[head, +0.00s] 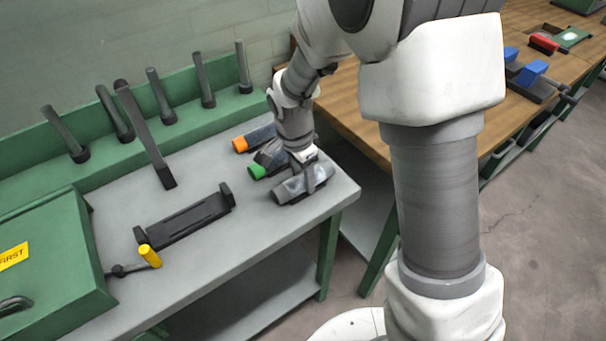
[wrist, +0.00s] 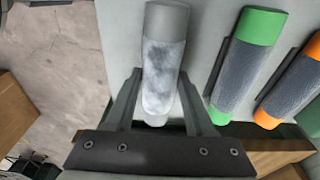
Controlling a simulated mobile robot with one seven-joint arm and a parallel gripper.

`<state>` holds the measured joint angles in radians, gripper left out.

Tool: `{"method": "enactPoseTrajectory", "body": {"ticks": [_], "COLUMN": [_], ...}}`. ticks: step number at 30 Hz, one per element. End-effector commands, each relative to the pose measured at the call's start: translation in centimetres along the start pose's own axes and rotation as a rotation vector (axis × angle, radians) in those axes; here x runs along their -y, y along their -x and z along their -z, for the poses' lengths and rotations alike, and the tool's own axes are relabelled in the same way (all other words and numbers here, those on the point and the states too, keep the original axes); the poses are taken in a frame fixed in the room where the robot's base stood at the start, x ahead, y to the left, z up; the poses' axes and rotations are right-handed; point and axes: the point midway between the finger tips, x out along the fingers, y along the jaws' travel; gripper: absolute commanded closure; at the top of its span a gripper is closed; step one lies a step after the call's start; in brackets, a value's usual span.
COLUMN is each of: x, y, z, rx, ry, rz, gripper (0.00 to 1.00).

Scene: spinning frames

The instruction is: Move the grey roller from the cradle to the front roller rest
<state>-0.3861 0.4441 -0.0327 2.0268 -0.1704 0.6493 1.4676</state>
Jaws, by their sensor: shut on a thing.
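The grey roller (head: 292,188), with grey ends and a mottled pale sleeve, is at the front of the row of rollers, near the table's right end. It also shows in the wrist view (wrist: 163,62), between the two fingers. My gripper (head: 311,176) is shut on it from above. A dark rest (head: 284,201) shows just under the roller; I cannot tell whether they touch. The black cradle (head: 187,220), a long base with an upright at each end, stands empty in the middle of the table.
A green-ended roller (head: 257,171) and an orange-ended roller (head: 241,144) lie behind the grey one. A yellow-handled crank (head: 150,256) is left of the cradle. A green box (head: 60,262) fills the left. Dark pegs (head: 160,98) line the green back rail.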

Motion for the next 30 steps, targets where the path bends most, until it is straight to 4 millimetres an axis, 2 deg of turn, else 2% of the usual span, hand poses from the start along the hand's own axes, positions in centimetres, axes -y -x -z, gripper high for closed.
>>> {"method": "enactPoseTrajectory", "body": {"ticks": [30], "x": [0.02], "y": [-0.62], "z": [-0.05], "rx": [0.000], "ry": [0.000], "rz": [0.001], "gripper": [1.00]}}
